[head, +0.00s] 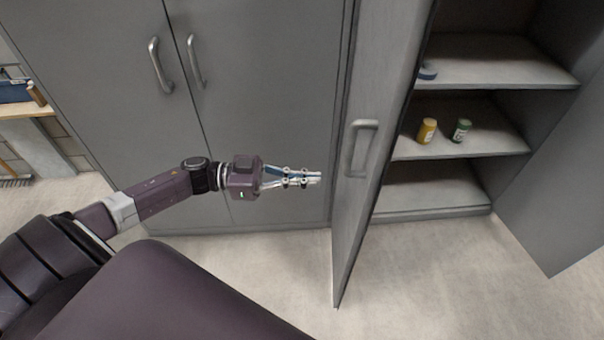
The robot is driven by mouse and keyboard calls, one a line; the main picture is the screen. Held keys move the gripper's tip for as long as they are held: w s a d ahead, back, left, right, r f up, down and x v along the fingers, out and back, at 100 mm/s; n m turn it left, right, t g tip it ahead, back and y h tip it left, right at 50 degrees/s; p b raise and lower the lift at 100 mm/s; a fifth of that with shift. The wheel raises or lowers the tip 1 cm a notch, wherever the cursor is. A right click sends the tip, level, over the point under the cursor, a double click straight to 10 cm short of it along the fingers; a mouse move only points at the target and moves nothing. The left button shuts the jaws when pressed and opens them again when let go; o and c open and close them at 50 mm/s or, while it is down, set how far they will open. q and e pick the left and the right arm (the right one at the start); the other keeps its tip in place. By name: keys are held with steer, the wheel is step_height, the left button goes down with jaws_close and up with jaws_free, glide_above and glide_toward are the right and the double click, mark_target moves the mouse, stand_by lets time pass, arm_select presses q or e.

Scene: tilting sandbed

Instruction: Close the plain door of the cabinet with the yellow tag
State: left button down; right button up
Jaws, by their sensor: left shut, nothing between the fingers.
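An open grey cabinet (440,192) with shelves stands at the right. Its left door (385,75) stands open toward me, seen nearly edge-on, with a bar handle (361,148) on the face I see. A second grey door panel (565,195) stands open at the right edge, partly out of frame; no handle shows on it. I see no yellow tag, and I cannot tell which door is the plain one. My left gripper (319,178) is shut and empty, its fingertips pointing right, just left of the left door; I cannot tell whether they touch. My right gripper is out of view.
A shut grey cabinet (270,90) with two handles stands behind my left arm. A yellow can (427,131), a green jar (461,130) and a blue object (428,72) sit on the open shelves. The pale floor (450,280) in front is clear.

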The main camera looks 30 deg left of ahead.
mark_target(362, 180)
arm_select(q)
steer(key=p+x, duration=0.1)
steer(key=x, duration=0.8)
steer(key=shift+p, duration=0.35)
steer(key=shift+w, duration=0.1)
